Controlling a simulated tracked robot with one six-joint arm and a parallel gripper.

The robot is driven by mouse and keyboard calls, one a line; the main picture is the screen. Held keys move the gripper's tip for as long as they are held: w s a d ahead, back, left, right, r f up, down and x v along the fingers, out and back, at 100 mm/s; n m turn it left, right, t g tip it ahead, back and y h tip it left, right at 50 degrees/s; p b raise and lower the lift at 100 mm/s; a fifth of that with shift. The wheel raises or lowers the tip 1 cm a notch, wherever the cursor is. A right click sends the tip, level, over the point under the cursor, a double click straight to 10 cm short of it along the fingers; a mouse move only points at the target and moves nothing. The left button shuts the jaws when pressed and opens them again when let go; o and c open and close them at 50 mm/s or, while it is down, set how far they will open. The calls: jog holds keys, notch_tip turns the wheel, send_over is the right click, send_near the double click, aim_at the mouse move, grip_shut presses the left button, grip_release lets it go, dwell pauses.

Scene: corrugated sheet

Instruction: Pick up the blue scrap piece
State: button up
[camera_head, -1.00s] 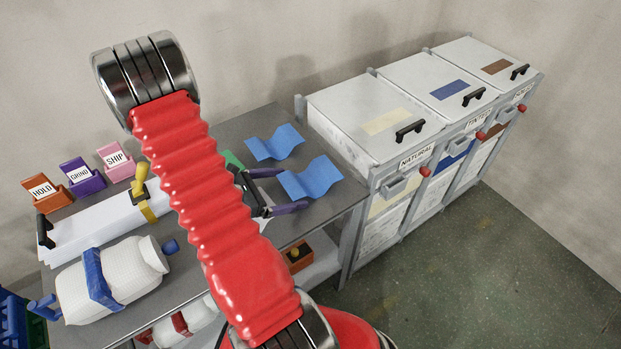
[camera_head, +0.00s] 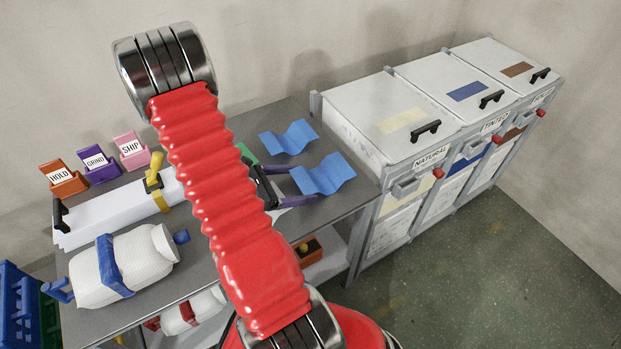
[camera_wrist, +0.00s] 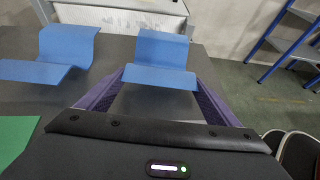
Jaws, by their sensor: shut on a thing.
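Two wavy blue scrap pieces are on the grey table. The right one (camera_head: 322,175) is at the jaws of my gripper (camera_head: 302,183); the left one (camera_head: 289,138) lies apart behind it. In the wrist view the right piece (camera_wrist: 160,52) sits between the purple fingertips of my gripper (camera_wrist: 160,73), which are shut on it. The left piece (camera_wrist: 63,52) is clear of the fingers there. I cannot tell whether the held piece is off the table. My red arm hides part of the gripper in the head view.
White lidded bins labelled NATURAL (camera_head: 395,120), TINTED (camera_head: 460,85) and a third (camera_head: 515,65) stand right of the table. A green sheet (camera_wrist: 15,135) lies left of my gripper.

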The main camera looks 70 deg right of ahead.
jog(key=shift+r, duration=0.1)
jog(key=shift+r, duration=4.9)
